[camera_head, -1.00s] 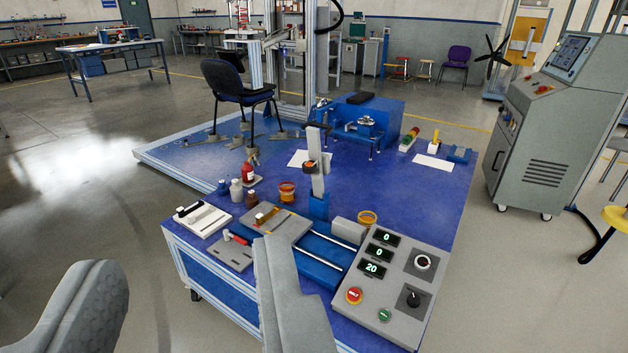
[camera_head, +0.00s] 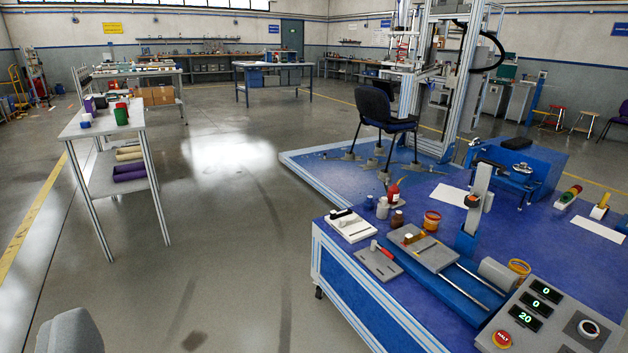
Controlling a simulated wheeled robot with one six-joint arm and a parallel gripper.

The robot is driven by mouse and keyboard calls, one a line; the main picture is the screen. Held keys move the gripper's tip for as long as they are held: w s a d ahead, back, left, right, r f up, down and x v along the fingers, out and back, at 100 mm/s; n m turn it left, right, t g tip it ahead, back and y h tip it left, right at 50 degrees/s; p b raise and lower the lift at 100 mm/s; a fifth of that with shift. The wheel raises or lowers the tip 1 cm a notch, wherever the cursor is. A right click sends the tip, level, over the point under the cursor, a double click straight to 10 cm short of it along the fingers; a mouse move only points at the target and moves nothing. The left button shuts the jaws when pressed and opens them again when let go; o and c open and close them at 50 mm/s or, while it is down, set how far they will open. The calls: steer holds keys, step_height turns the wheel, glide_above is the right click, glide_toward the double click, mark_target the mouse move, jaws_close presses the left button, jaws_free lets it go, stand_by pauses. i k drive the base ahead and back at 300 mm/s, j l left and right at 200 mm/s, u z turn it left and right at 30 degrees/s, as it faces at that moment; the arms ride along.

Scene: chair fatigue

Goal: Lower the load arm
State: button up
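A grey upright arm with a dark and orange knob (camera_head: 478,196) stands on a blue foot at the end of a railed slide on the blue bench; I cannot tell if it is the load arm. The tall test frame (camera_head: 409,75) rises behind the dark office chair (camera_head: 383,112). The control panel (camera_head: 550,318) shows 0, 0 and 20, with a red HALT button (camera_head: 502,339). Of my gripper, only one grey finger (camera_head: 68,334) shows at the bottom left, far from the bench and touching nothing. The other finger is out of view.
The blue bench (camera_head: 385,290) holds bottles, a white tray (camera_head: 350,227), a grey plate with a red-handled tool (camera_head: 379,262) and an orange tub (camera_head: 431,220). A shelf table (camera_head: 108,128) stands at the left. Open floor lies between it and the bench.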

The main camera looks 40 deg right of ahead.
mark_target(485, 167)
steer(key=k+l, duration=0.1)
steer(key=l, duration=0.3)
steer(key=k+l+u, duration=0.15)
steer(key=l, duration=0.65)
steer(key=k+l+u, duration=0.15)
steer(key=l, duration=0.25)
steer(key=k+l, duration=0.1)
steer(key=l, duration=0.3)
steer(key=k+l, duration=0.15)
steer(key=l, duration=0.3)
steer(key=k+l, duration=0.15)
steer(key=l, duration=0.35)
steer(key=k+l, duration=0.15)
steer(key=l, duration=0.3)
steer(key=k+l, duration=0.15)
steer(key=l, duration=0.35)
steer(key=k+l, duration=0.15)
steer(key=l, duration=0.3)
steer(key=k+l, duration=0.15)
steer(key=l, duration=0.3)
steer(key=k+l, duration=0.15)
steer(key=l, duration=0.35)
steer(key=k+l, duration=0.15)
steer(key=l, duration=0.3)
steer(key=u, duration=0.05)
